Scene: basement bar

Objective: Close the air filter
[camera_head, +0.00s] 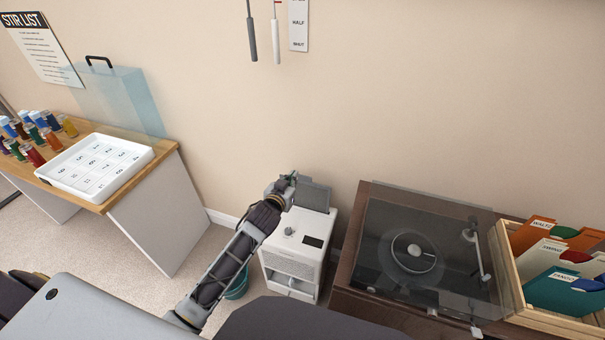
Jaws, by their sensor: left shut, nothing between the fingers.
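A white box-shaped appliance (298,243) stands on the floor against the wall, with a knob and a small dark display on its top. It looks like the air filter unit. A dark grey panel (313,195) stands raised and tilted at the back of its top. My left arm reaches in from below. My left gripper (288,181) is shut and empty at the panel's left edge; I cannot tell whether it touches the panel. The gripper and wrist hide the appliance's back left corner. A recess with something white in it shows low on its front. My right gripper is not in view.
A dark wooden cabinet with a turntable (412,252) stands close on the right, beside a crate of record sleeves (556,320). A desk (170,180) with a white tray (150,154) and bottles is on the left. A teal bin (236,287) is partly behind my arm.

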